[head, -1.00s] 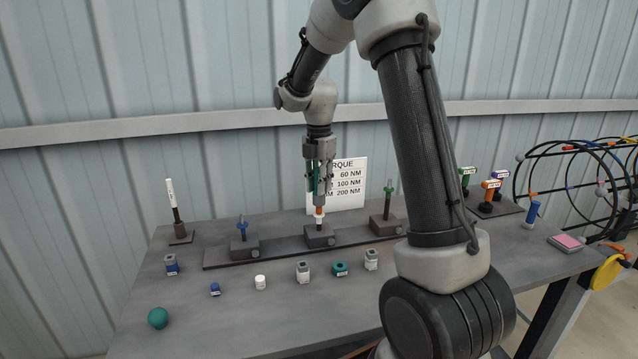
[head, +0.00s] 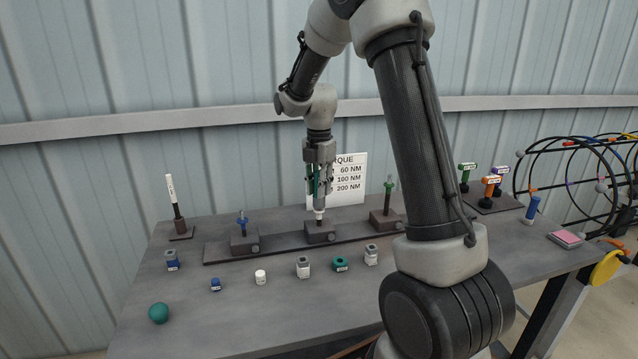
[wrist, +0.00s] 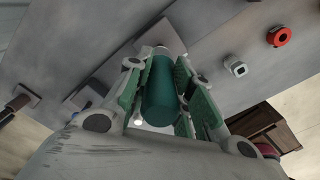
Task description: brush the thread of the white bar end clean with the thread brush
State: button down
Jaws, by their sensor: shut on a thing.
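My gripper (head: 318,187) points straight down over the middle block (head: 320,238) of the bench fixture. It is shut on a teal cylindrical handle, seen between its fingers in the wrist view (wrist: 160,92); I take this to be the thread brush. The white bar end (head: 319,214) stands upright on the middle block, just under the fingertips. The brush's lower end is at or over the top of the bar end; its bristles and the thread are hidden, so I cannot tell how far it covers them.
A blue bar end (head: 242,222) and a green bar end (head: 389,188) stand on the side blocks. Several nuts and caps, including a white cap (head: 260,277), line the front. A green ball (head: 158,313) lies front left, and a white labelled rod (head: 171,190) stands back left.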

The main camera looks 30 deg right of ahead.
jog(key=shift+f, duration=0.4)
jog(key=n, duration=0.4)
jog(key=shift+n, duration=0.4)
jog(key=n, duration=0.3)
